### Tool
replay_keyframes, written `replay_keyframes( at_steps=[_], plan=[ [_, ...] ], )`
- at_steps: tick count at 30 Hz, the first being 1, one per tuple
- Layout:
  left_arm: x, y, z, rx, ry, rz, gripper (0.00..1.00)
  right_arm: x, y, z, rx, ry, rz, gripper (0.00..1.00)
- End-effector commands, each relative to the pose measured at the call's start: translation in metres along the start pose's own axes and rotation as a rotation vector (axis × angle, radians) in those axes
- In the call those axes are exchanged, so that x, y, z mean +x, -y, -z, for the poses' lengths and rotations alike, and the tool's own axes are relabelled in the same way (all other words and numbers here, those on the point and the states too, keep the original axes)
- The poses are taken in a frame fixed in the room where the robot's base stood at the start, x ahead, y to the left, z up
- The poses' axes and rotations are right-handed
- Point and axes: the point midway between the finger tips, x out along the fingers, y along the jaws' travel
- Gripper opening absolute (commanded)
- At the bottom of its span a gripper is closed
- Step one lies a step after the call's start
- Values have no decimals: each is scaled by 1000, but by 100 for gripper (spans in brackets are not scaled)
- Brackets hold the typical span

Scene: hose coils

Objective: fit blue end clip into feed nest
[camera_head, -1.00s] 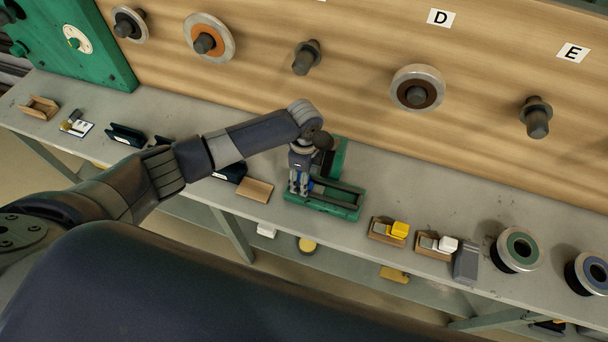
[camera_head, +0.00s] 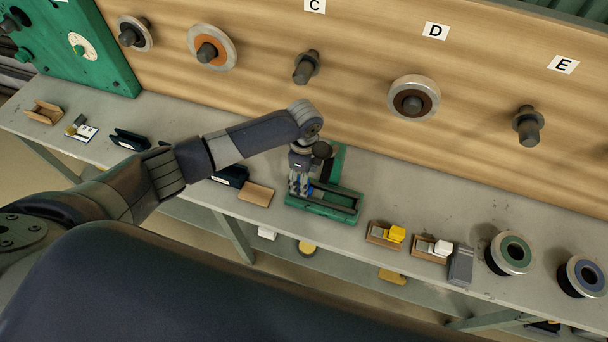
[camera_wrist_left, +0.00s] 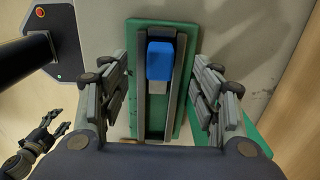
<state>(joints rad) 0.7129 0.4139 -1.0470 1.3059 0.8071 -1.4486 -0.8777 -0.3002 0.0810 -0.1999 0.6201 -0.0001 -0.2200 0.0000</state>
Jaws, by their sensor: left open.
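The blue end clip (camera_wrist_left: 160,60) lies in the channel of the green feed nest (camera_wrist_left: 141,28) in the left wrist view, between two dark rails, with a pale grey part at its lower end. In the head view the green nest (camera_head: 335,212) stands on the bench, and the clip is mostly hidden by my gripper. My left gripper (camera_head: 300,192) points down over the left part of the nest. In the wrist view its fingers (camera_wrist_left: 163,100) are spread, one on each side of the nest, and do not close on the clip.
Wooden holders with a yellow clip (camera_head: 396,233) and a white clip (camera_head: 442,248) stand to the right, beside a grey block (camera_head: 460,266). Coils (camera_head: 511,253) stand farther right. An empty wooden holder (camera_head: 257,193) is left of the nest. A pegboard (camera_head: 370,50) rises behind.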

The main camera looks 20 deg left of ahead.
Motion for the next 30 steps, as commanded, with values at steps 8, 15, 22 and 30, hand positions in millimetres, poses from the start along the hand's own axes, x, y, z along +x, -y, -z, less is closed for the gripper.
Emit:
replay_keyframes(
  at_steps=[8,15,22,30],
  plan=[
    [-10,0,0,0,0,0,58,-10,0,1,0,0,0,55],
    [-10,0,0,0,0,0,58,-10,0,1,0,0,0,55],
    [-13,0,0,0,-1,1,58,-10,-1,2,-1,-1,-1,55],
    [-58,2,0,1,-2,5,58,-10,0,1,0,0,0,55]
  ],
)
